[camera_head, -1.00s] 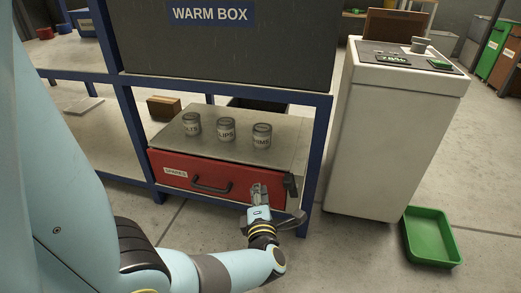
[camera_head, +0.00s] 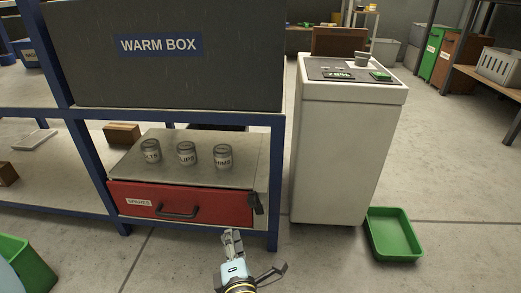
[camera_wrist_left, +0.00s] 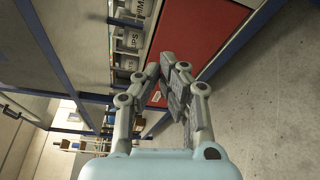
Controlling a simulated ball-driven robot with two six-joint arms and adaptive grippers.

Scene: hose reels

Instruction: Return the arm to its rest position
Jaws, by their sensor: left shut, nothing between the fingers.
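My left gripper (camera_head: 250,258) is low in the middle of the head view, in front of the lower right end of the blue shelf frame. Its fingers are shut with nothing between them. It also shows in the left wrist view (camera_wrist_left: 172,85), with the red drawer front beyond it. The red drawer (camera_head: 180,203), labelled SPARES, has a dark handle and looks closed. The gripper appears in front of and below its right end; I cannot tell the exact gap. Most of my left arm is out of view. My right gripper does not show.
The dark warm box (camera_head: 160,75) is above. A white machine cabinet (camera_head: 345,150) stands to the right, with a green tray (camera_head: 394,235) on the floor beside it. A green bin (camera_head: 30,265) is at lower left.

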